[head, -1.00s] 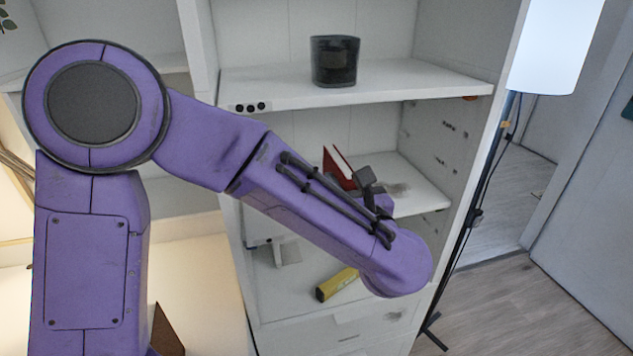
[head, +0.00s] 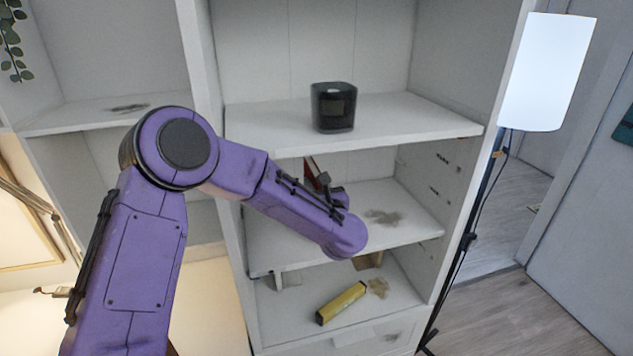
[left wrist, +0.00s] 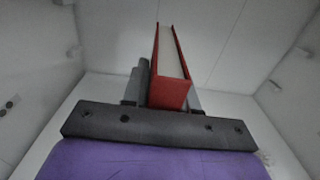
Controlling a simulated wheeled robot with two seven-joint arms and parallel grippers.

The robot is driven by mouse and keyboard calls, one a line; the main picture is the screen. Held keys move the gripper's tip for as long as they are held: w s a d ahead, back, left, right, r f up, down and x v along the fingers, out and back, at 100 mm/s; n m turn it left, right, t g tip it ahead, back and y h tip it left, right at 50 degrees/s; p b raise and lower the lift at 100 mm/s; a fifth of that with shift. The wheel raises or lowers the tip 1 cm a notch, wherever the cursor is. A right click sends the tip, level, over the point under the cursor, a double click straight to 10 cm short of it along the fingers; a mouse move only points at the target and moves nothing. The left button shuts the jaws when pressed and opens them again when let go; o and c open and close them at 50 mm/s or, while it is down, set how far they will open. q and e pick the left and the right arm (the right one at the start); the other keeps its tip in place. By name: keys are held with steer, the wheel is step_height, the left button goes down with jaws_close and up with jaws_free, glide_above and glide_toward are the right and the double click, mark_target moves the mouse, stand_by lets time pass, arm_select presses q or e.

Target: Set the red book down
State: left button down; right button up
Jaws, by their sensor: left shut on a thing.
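The red book (head: 311,170) shows partly above my arm in the head view, inside the middle compartment of the white shelf unit and tilted there. In the left wrist view the red book (left wrist: 171,92) stands on edge between the fingers, its pale pages facing up. My left gripper (head: 328,188) is shut on the book; my forearm hides much of both in the head view. In the left wrist view the left gripper (left wrist: 170,85) has a finger on each side of the book. Whether the book's lower edge touches the middle shelf board (head: 405,230) is hidden. My right gripper is out of view.
A black container (head: 333,107) stands on the shelf board above. A yellow object (head: 342,303) lies on the board below, near a small brown item (head: 368,261). The middle board is clear to the right, with a dark smudge. A floor lamp (head: 545,75) stands right of the unit.

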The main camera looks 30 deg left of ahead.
arm_select(q)
steer(key=shift+d, duration=0.15)
steer(key=shift+s+f+b, duration=0.1)
steer(key=shift+f+b, duration=0.05)
steer(key=shift+b, duration=0.2)
steer(key=c, duration=0.9)
jaws_free()
steer(key=shift+r+p, duration=0.25)
steer(key=shift+p, duration=0.05)
steer(key=shift+s+d+f, duration=0.2)
steer(key=shift+d, duration=0.05)
steer(key=b+v, duration=0.5)
steer(key=v, duration=0.6)
steer(key=shift+s+r, duration=0.15)
steer(key=shift+s, duration=0.05)
